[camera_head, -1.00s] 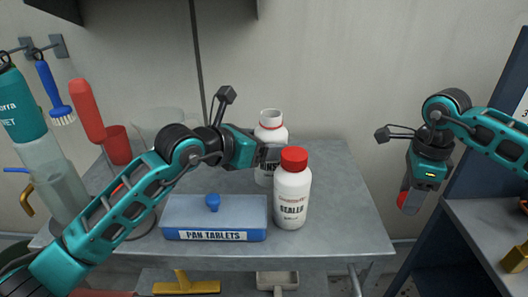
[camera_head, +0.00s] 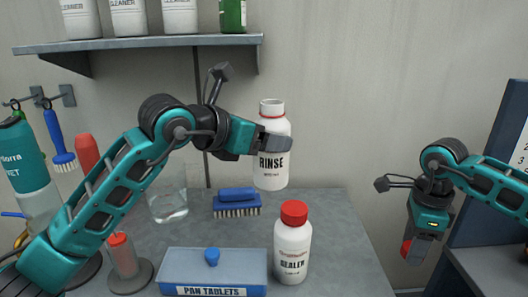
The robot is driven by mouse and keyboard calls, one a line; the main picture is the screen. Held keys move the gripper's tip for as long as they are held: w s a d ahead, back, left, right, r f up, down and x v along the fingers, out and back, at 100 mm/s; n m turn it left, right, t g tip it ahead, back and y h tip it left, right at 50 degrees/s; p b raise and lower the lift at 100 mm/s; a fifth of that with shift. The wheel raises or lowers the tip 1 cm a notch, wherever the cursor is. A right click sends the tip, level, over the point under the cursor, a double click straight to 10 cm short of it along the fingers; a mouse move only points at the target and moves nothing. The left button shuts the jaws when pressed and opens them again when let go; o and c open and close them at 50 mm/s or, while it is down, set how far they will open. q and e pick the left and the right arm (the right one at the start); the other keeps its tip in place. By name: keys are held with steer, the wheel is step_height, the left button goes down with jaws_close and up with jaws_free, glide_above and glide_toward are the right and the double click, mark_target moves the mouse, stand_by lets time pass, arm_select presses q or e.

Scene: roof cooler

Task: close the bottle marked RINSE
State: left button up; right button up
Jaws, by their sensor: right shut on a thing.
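The white bottle marked RINSE (camera_head: 271,172) is upright and raised above the table, its top open with a red ring round the neck. My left gripper (camera_head: 272,144) is shut on its upper body from the left. My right gripper (camera_head: 410,250) hangs at the right, pointing down, well apart from the bottle. It is shut on a small red thing (camera_head: 405,247), which looks like a cap but is mostly hidden by the fingers. A second white bottle, marked SEALER (camera_head: 292,254), stands on the table with its red cap on.
A blue box marked PAN TABLETS (camera_head: 180,268), a blue brush (camera_head: 237,202) and a clear glass (camera_head: 168,206) are on the grey table (camera_head: 335,225). A shelf (camera_head: 150,43) with several bottles is above my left arm. The table's right side is clear.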

mark_target(263, 121)
arm_select(q)
steer(key=shift+r, duration=1.55)
steer(key=o, duration=0.6)
steer(key=c, duration=1)
